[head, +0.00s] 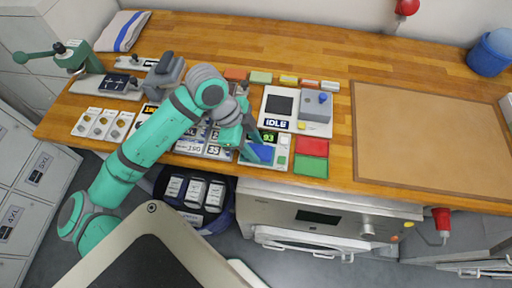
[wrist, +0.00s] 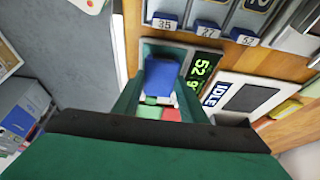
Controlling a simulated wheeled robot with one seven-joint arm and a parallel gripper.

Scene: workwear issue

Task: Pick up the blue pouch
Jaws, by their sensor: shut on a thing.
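The blue pouch (wrist: 161,76) is between the two fingers of my gripper (wrist: 160,92) in the wrist view, and the gripper is shut on it. In the head view the blue pouch (head: 262,153) shows beside my gripper (head: 250,143), over the pale plate of a device with a green digit display (head: 263,136). Whether the pouch still touches the plate, I cannot tell. My gripper and wrist hide part of the pouch and the plate in the head view.
Red (head: 312,147) and green (head: 310,167) trays lie just right of the device. A device marked IDLE (head: 277,124) stands behind it. Numbered cards lie to the left. A dark blue bin (head: 222,217) stands below the table edge. The brown mat (head: 430,135) is clear.

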